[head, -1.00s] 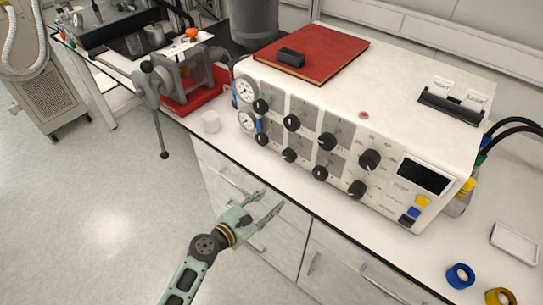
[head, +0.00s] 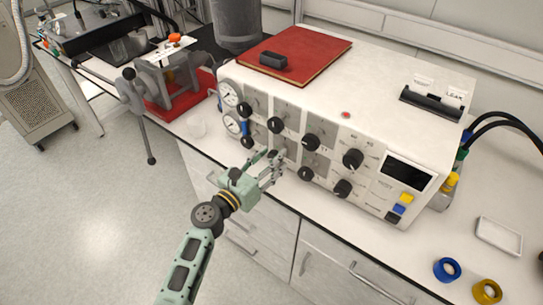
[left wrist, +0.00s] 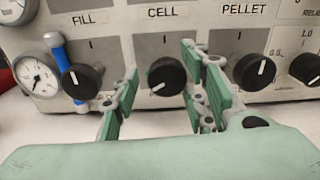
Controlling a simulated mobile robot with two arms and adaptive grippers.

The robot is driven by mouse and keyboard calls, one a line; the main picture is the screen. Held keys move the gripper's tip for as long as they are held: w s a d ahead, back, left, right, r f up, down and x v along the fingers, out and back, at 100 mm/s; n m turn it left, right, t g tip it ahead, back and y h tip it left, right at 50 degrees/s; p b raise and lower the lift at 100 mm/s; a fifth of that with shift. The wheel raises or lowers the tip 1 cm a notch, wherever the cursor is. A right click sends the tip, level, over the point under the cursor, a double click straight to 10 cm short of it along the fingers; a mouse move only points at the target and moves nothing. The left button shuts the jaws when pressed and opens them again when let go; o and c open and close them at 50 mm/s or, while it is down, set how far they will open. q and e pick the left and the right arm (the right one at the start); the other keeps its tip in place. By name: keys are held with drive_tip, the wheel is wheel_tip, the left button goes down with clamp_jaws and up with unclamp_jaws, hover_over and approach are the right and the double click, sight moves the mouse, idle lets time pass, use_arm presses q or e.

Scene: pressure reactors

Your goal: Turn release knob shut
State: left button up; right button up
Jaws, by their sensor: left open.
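The white reactor control box (head: 390,100) carries two rows of black knobs on its front panel. In the left wrist view, the lower row has knobs under FILL (left wrist: 82,80), CELL (left wrist: 166,76) and PELLET (left wrist: 254,72). The CELL knob's white mark points down and left; the FILL and PELLET marks point roughly up.
Two gauges (head: 231,108) are at the panel's left end. A red book (head: 310,55) lies on the box. A red-based clamp device (head: 165,90) stands at left. Blue (head: 446,270) and yellow rings (head: 486,292) lie on the counter at right, near a white tray (head: 498,237).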

use_arm(q)
drive_tip(key=shift+w+d, duration=0.3)
drive_tip(key=shift+w, duration=0.05)
drive_tip(key=shift+c, duration=0.3)
drive_tip(key=c, duration=1)
drive_tip(key=shift+o, duration=0.2)
